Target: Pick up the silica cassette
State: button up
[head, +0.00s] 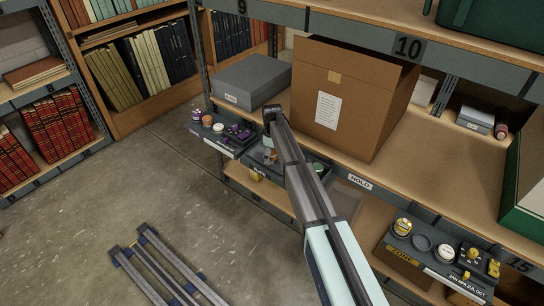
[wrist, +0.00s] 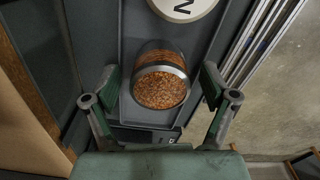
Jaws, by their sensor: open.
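The silica cassette, a short clear cylinder with a dark rim and orange beads (wrist: 160,86), stands in a grey tray (wrist: 207,40) in the wrist view. My gripper (wrist: 160,80) is open, with one green-grey finger to the left of the cassette and one to the right. A gap shows on both sides and neither finger appears to touch it. In the head view my arm reaches over the shelf edge and largely hides the gripper; I cannot make out the cassette clearly there.
A white disc with a dark letter (wrist: 183,6) lies just beyond the cassette. A large cardboard box (head: 350,95) and a grey box (head: 252,80) stand on the shelf beside my arm. Another tray of small items (head: 222,134) is to the left.

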jog(key=c, duration=1.3)
jog(key=shift+r, duration=0.1)
